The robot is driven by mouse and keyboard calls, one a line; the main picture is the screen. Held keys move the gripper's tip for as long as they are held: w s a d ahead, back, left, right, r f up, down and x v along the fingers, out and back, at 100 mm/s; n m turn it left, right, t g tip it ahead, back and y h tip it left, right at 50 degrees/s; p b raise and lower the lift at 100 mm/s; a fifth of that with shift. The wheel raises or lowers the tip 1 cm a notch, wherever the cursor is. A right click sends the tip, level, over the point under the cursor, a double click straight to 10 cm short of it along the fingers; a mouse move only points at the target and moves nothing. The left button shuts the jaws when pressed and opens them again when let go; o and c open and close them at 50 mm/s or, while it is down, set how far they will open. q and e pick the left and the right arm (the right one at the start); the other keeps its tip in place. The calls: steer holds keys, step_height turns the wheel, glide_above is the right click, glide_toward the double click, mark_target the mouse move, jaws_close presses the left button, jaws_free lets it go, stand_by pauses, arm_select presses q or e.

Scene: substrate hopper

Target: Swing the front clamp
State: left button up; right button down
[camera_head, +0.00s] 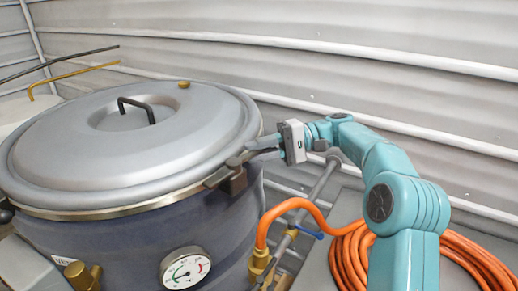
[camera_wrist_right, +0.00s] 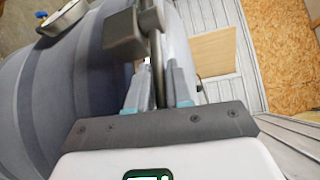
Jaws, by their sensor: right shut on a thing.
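A large dark-blue hopper vessel (camera_head: 120,245) has a grey domed lid (camera_head: 70,150) with a black handle, seated on its metal rim. The front clamp (camera_head: 235,180) is a dark block with a grey arm at the lid's right edge. My right gripper (camera_head: 258,148) reaches in from the right and is shut on the clamp's arm. In the right wrist view its fingers (camera_wrist_right: 158,80) lie on both sides of a thin bar, and the clamp's dark block (camera_wrist_right: 125,38) is just beyond. The fingers partly hide the clamp's arm. My left gripper is out of view.
A round gauge (camera_head: 186,270) and a brass fitting (camera_head: 82,274) are on the vessel's front. A coiled orange hose (camera_head: 350,255) and a grey pipe (camera_head: 318,190) are below my right arm. A ribbed grey wall (camera_head: 400,60) stands behind.

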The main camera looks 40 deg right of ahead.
steer(key=c, duration=1.3)
jaws_free()
steer(key=shift+w+r, duration=0.1)
steer(key=shift+r, duration=0.05)
steer(key=shift+o, duration=0.9)
steer(key=shift+w, duration=0.15)
steer(key=shift+w+f, duration=0.3)
steer(key=shift+s+d+r, duration=0.1)
steer(key=shift+s, duration=0.1)
steer(key=p+v, duration=0.4)
steer(key=v, duration=0.7)
steer(key=shift+d, duration=0.45)
steer(key=shift+a, duration=0.1)
